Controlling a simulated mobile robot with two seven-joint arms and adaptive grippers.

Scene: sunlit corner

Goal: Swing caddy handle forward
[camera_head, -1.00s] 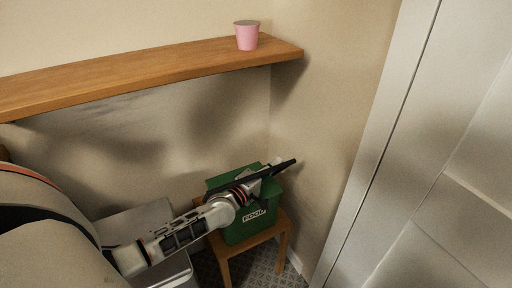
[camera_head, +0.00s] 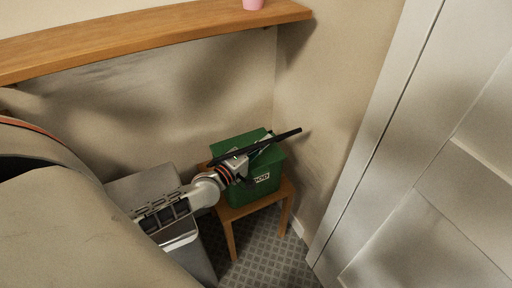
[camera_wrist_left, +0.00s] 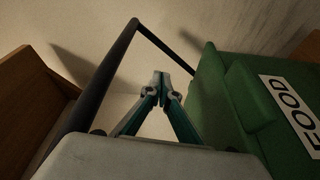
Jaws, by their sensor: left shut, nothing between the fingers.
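The green caddy (camera_head: 240,191), with a white FOOD label, stands upright on a small wooden stool. Its black handle (camera_head: 291,133) shows as a bar slanting across the top of the caddy, partly hidden by my gripper. My left gripper (camera_head: 264,143) is over the caddy, close to the handle. In the left wrist view the fingers (camera_wrist_left: 160,82) are shut and empty. There they appear inside the handle's loop (camera_wrist_left: 112,62), with a visible gap to the bar. The caddy's green side (camera_wrist_left: 222,105) is to their right. My right gripper is not in view.
The wooden stool (camera_head: 232,240) stands in the corner by the wall. A grey box-like unit (camera_head: 140,184) is to its left. A wooden shelf (camera_head: 150,36) with a pink cup (camera_head: 253,4) runs above. A white panelled door (camera_head: 400,200) is at right.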

